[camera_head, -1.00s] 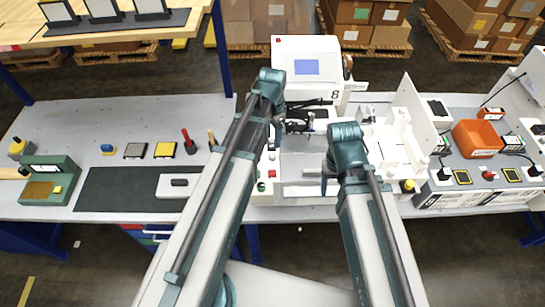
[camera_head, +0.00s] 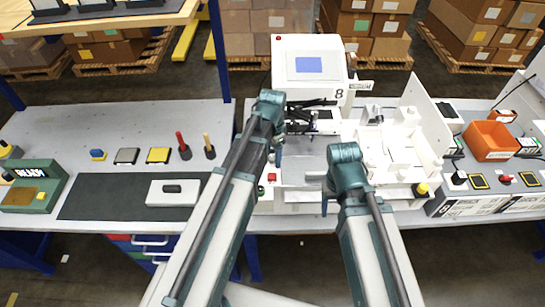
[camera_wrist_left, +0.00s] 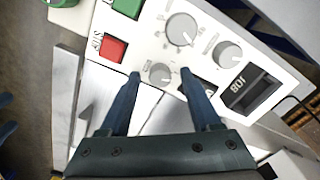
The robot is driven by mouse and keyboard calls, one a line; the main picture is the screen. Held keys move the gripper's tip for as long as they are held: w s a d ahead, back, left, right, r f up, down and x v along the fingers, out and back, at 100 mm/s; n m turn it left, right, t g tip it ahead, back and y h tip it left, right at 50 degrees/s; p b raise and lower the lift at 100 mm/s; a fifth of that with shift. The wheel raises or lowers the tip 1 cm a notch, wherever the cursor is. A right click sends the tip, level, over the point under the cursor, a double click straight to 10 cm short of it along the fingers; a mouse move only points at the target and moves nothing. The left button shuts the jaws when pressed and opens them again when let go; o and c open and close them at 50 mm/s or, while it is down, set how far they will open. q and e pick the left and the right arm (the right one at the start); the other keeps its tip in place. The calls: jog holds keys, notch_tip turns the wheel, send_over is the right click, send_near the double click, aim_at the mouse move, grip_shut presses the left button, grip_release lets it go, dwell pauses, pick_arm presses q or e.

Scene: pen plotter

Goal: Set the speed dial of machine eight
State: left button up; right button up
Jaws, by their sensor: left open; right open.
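Machine eight (camera_head: 312,62) is a white plotter with a blue screen and an "8" label. Its control panel (camera_wrist_left: 140,35), in the left wrist view, has a green button (camera_wrist_left: 128,6), a red stop button (camera_wrist_left: 111,48), a large dial (camera_wrist_left: 182,30), a medium dial (camera_wrist_left: 228,53), a small dial (camera_wrist_left: 160,74) and a dark display (camera_wrist_left: 250,90). The dial labels are too small to read. My left gripper (camera_wrist_left: 160,74) is open, its fingertips appearing either side of the small dial; contact cannot be told. My right gripper (camera_head: 325,192) is open, mostly hidden by its arm, at the machine's front.
A dark mat (camera_head: 130,197) with a white block, and a green box (camera_head: 35,187), lie on the left bench. A white upright panel (camera_head: 425,118) rises right of my right arm. Dark parts lie inside the machine.

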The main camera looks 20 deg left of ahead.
pick_arm(q)
jog(key=shift+c, duration=0.3)
grip_shut()
jog(key=shift+n, duration=0.3)
jog(key=n, duration=0.4)
jog(key=shift+n, duration=2.1)
